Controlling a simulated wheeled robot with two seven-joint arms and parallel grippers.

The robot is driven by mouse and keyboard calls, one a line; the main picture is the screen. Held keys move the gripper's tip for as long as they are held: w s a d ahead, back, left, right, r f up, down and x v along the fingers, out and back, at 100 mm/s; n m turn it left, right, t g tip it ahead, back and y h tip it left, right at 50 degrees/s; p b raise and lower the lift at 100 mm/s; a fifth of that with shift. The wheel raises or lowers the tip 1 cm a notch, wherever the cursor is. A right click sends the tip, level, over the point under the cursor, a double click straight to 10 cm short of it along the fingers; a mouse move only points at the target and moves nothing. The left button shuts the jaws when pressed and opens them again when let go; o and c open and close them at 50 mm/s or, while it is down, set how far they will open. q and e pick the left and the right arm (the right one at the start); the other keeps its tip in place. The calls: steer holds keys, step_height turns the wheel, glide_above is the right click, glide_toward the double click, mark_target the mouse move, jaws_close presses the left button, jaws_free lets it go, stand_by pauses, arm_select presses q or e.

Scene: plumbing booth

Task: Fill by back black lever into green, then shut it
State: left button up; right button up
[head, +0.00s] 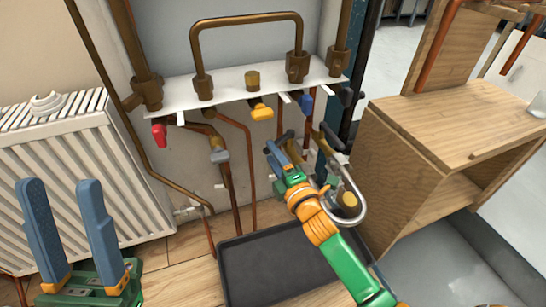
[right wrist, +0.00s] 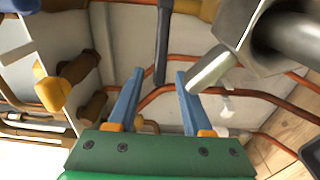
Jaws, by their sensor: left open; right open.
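Black levers show in the head view: one (head: 332,137) right of my right gripper, one (head: 347,97) higher at the manifold's right end, and a dark handle at my right gripper's tips. I cannot tell which is the back one. In the right wrist view a black lever (right wrist: 162,45) stands between the fingers of my open right gripper (right wrist: 157,88), without clear contact. My right gripper (head: 282,153) is below the manifold in the head view. A curved metal spout (head: 359,205) is beside my right arm. No green container is clearly visible. My left gripper (head: 68,225) is open and empty.
A black tray (head: 240,275) lies on the floor. A white radiator (head: 60,150) stands left, a wooden cabinet (head: 450,120) right.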

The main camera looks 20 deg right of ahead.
steer(key=shift+w, duration=0.2)
jaws_close()
stand_by(1.4)
